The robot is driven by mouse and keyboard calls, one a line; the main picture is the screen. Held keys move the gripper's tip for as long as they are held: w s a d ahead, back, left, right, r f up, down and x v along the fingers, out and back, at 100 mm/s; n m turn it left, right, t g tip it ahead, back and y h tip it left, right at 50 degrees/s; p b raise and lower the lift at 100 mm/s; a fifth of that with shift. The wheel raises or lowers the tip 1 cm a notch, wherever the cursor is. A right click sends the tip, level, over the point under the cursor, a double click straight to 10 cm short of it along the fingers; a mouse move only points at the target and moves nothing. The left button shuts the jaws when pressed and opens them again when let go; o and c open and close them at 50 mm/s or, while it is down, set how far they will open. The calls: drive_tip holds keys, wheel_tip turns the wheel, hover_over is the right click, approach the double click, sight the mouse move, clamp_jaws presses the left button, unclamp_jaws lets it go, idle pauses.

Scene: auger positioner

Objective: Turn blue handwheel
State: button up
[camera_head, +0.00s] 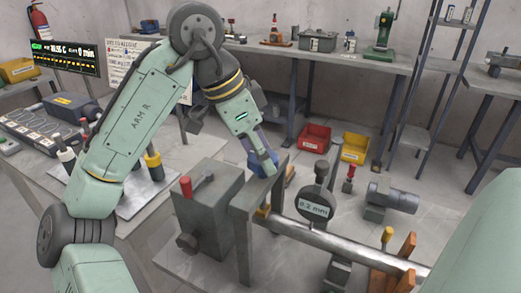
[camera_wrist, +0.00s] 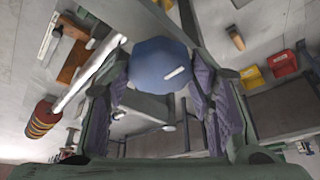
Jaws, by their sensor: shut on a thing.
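The blue handwheel (camera_wrist: 160,65) shows large in the wrist view as a rounded, many-sided blue knob with a white mark on its face. It sits between the two purple-padded fingers of my gripper (camera_wrist: 163,88), which is shut on it. How far the wheel is turned cannot be told.
A round dial gauge reading 0.2 mm (camera_head: 313,205) stands over a shiny metal shaft (camera_head: 340,243) right of the frame. A grey box with a red-handled lever (camera_head: 213,212) stands left of the frame. Red (camera_head: 314,137) and yellow (camera_head: 355,147) bins lie behind.

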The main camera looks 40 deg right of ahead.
drive_tip(key=m+g+y, duration=0.1)
drive_tip(key=m, duration=0.3)
drive_tip(key=shift+w+d+m, duration=0.1)
drive_tip(key=shift+m, duration=0.2)
drive_tip(key=shift+m+g+y, duration=0.5)
drive_tip(key=shift+m+g, duration=0.1)
drive_tip(key=shift+m, duration=1.2)
drive_tip(key=o, duration=1.2)
drive_tip(key=shift+c, duration=0.2)
drive_tip(key=v, duration=1.2)
drive_tip(key=shift+d+f, duration=0.1)
